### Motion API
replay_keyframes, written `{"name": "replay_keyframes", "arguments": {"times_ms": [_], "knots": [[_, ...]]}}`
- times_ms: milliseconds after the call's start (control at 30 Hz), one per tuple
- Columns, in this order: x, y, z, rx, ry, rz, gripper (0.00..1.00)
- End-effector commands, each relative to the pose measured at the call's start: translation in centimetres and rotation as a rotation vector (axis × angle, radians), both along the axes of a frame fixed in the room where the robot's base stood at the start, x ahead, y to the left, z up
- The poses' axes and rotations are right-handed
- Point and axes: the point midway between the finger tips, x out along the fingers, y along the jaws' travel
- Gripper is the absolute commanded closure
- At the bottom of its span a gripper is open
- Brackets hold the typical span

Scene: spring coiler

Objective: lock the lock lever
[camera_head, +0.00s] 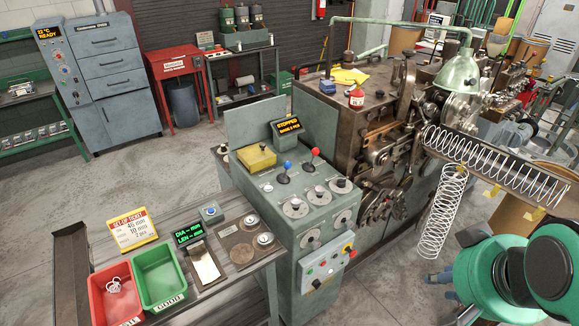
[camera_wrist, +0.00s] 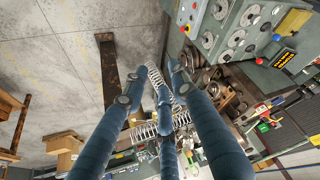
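Two ball-topped levers stand on the green console (camera_head: 300,205), one with a blue knob (camera_head: 284,165) and one with a red knob (camera_head: 315,152). No label shows which is the lock lever. In the wrist view the blue knob (camera_wrist: 277,38) shows at upper right. My gripper (camera_wrist: 154,88) has blue-grey fingers spread apart, with nothing held between them. In the head view its fingers (camera_head: 438,277) show small at lower right, beside my green arm, right of the console and well apart from both levers.
Coiled wire springs (camera_head: 440,210) hang and lie by the chute (camera_head: 520,175), near my arm. The coiling machine (camera_head: 360,120) stands behind the console. A bench with a red bin (camera_head: 95,300) and green bin (camera_head: 160,262) is at left. The console display (camera_head: 286,127) reads STOPPED.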

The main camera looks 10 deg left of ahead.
Motion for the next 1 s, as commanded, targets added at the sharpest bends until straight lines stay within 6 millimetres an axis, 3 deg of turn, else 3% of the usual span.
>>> {"name": "replay_keyframes", "arguments": {"times_ms": [33,100,367,667,1000], "knots": [[0.2,0.0,0.0,0.001,-0.001,-0.003,0.88],[0.7,0.0,-0.1,0.004,-0.008,-0.009,1.00],[5.1,0.3,-0.6,0.038,-0.063,-0.076,1.00],[14.1,1.7,-2.0,0.138,-0.191,-0.199,1.00],[23.8,5.3,-4.6,0.319,-0.327,-0.306,1.00]]}}
